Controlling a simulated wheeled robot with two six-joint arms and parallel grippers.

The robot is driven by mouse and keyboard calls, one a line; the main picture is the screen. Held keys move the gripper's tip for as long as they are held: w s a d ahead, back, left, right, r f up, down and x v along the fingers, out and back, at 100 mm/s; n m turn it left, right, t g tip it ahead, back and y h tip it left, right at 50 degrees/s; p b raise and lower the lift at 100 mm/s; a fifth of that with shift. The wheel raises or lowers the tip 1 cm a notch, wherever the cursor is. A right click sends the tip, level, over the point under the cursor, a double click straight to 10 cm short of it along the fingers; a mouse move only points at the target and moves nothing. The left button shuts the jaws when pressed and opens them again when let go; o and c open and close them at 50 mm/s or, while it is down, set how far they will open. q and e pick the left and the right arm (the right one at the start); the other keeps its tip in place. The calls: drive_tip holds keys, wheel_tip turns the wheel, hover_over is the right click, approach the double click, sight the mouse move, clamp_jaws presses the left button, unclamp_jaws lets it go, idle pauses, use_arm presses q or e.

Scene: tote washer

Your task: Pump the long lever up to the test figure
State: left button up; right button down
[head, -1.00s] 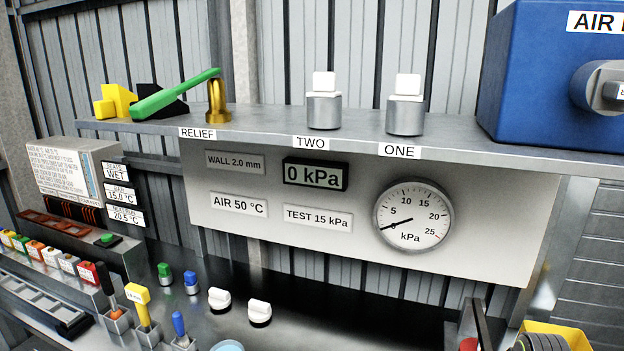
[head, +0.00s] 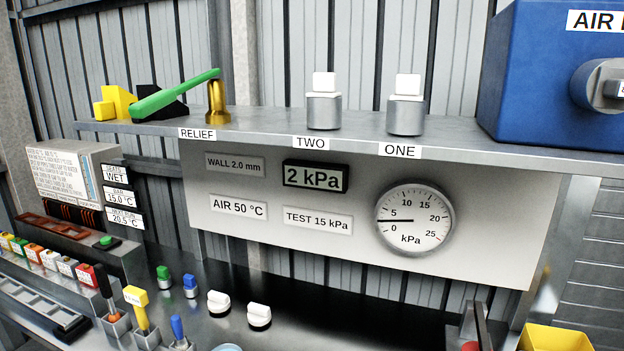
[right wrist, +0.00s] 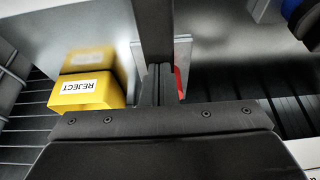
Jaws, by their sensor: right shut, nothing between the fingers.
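The digital readout (head: 315,176) on the panel shows 2 kPa. The dial gauge (head: 414,220) has its needle pointing left, below the 5 mark. A plate (head: 318,219) reads TEST 15 kPa. A dark upright bar (head: 484,322) beside a red part stands at the bottom edge of the head view; I cannot tell if it is the long lever. My right gripper (right wrist: 158,85) is shut with nothing between its fingers, close to a dark bar (right wrist: 152,30) in the right wrist view. I cannot tell whether they touch. My left gripper is not in view.
A green-handled lever (head: 175,96) sits above the RELIEF label on the shelf. White-topped knobs TWO (head: 323,105) and ONE (head: 406,108) stand beside it. A blue box (head: 545,70) is at the right. The yellow REJECT bin (right wrist: 87,88) is left of my right gripper.

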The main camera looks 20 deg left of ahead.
wheel_tip(320, 180, up, 3)
drive_tip(key=p, duration=0.2)
drive_tip(key=shift+f+p, duration=0.2)
drive_tip(key=shift+p, duration=0.15)
drive_tip(key=shift+r, duration=0.2)
drive_tip(key=shift+w+r, duration=0.1)
drive_tip(key=shift+r, duration=3.1)
drive_tip(key=c, duration=2.1)
unclamp_jaws()
drive_tip(key=shift+d, duration=0.1)
